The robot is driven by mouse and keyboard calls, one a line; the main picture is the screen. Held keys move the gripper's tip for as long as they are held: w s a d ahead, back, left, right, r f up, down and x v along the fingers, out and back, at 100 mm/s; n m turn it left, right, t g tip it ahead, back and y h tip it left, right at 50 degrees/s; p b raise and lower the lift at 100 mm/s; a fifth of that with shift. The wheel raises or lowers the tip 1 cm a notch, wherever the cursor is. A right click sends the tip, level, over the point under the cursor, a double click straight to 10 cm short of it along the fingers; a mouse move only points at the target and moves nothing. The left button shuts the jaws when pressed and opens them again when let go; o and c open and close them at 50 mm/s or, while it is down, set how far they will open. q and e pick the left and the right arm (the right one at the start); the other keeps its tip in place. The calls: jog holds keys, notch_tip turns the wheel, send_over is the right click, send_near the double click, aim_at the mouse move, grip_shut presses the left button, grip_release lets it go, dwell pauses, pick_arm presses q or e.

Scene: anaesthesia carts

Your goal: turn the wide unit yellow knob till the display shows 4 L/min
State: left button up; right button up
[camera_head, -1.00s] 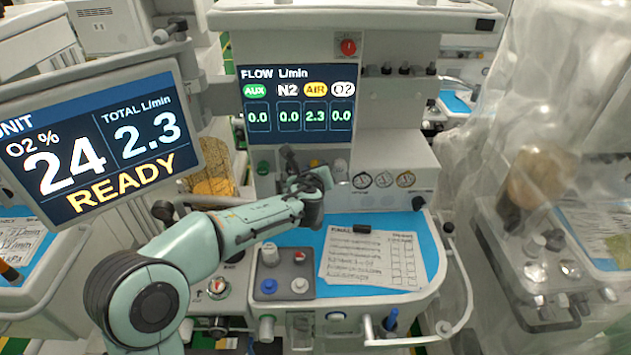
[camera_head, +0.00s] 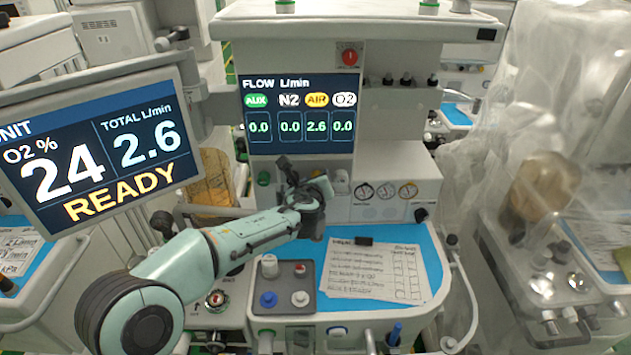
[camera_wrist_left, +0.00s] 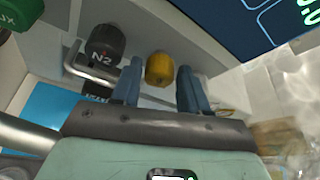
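The yellow knob (camera_wrist_left: 159,68) shows in the left wrist view, between the two fingers of my left gripper (camera_wrist_left: 157,82). The fingers are apart, with a narrow gap visible on each side of the knob. In the head view my left gripper (camera_head: 303,180) is in front of the knob row below the flow display (camera_head: 299,114) and hides the yellow knob. The display reads AUX 0.0, N2 0.0, AIR 2.6 and O2 0.0. The tilted screen (camera_head: 98,150) at the left reads O2 24 %, total 2.6 L/min, READY. My right gripper is not in view.
A black N2 knob (camera_wrist_left: 104,44) and a green AUX knob (camera_wrist_left: 18,12) are left of the yellow one, with a metal guard bar (camera_wrist_left: 88,70) nearby. Below are a blue worktop (camera_head: 418,245), a paper checklist (camera_head: 372,272) and a grey knob block (camera_head: 284,287).

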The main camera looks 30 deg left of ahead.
pick_arm(q)
jog(key=v, duration=1.3)
jog(key=shift+s, duration=0.2)
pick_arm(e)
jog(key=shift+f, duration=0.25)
pick_arm(q)
jog(key=shift+w+d+r, duration=0.1)
